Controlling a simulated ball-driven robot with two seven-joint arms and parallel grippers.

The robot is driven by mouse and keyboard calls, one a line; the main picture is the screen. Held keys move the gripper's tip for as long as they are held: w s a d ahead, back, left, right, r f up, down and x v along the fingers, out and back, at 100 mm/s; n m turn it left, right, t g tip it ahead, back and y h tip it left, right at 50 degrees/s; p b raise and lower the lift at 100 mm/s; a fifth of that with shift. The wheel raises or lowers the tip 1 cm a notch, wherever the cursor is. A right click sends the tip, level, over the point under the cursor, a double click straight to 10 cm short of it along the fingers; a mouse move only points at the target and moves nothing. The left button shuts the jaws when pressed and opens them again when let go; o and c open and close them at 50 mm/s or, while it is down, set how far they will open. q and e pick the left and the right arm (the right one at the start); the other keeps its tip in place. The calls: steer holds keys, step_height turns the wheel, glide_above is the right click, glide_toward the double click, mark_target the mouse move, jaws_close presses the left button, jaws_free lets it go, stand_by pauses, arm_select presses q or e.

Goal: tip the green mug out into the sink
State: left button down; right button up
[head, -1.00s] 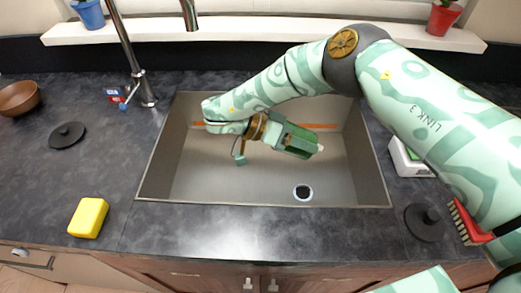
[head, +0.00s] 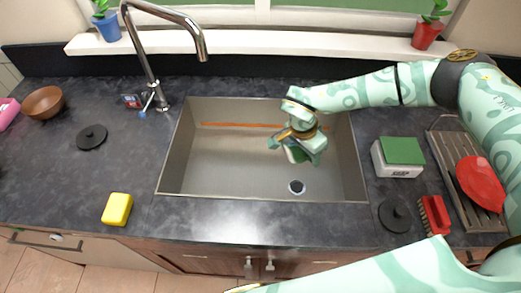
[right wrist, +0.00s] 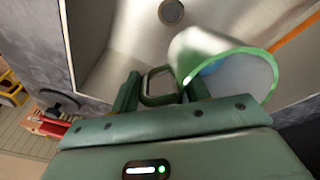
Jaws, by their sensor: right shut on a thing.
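My right gripper (head: 304,146) hangs over the right half of the grey steel sink (head: 225,165) in the head view. It is shut on the handle (right wrist: 160,84) of the mug. The right wrist view shows the mug (right wrist: 200,53) as a pale, shiny body with a green rim, tilted on its side. Its open mouth faces the lower right of that view, with a blue patch inside. I cannot tell whether anything else is in it. In the head view the mug (head: 295,154) is mostly hidden by the gripper. My left gripper is not in view.
A drain (head: 297,187) lies in the sink floor. The faucet (head: 150,70) stands at the back left. A yellow sponge (head: 117,209) lies front left. To the right are a green-topped box (head: 400,152), a black lid (head: 395,214), a red brush (head: 436,215) and a rack (head: 458,150).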

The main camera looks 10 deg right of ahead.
mark_target(309, 159)
steer(key=shift+s+d+f+y, duration=0.4)
steer(key=shift+d+y, duration=0.2)
steer(key=shift+y, duration=0.3)
steer(key=shift+w+f+t, duration=0.1)
steer(key=shift+w+t, duration=0.05)
steer(key=shift+t, duration=0.15)
steer(key=shift+w+a, duration=0.25)
steer(key=shift+a, duration=0.1)
steer(key=r+p, duration=0.2)
steer(key=r, duration=0.1)
steer(key=shift+s+d+r+p, duration=0.1)
steer(key=shift+d+r+p, duration=0.1)
steer(key=shift+p, duration=0.2)
steer(key=shift+a+r+p, duration=0.1)
steer(key=shift+r+p, duration=0.3)
steer(key=shift+p, duration=0.05)
steer(key=shift+f, duration=0.1)
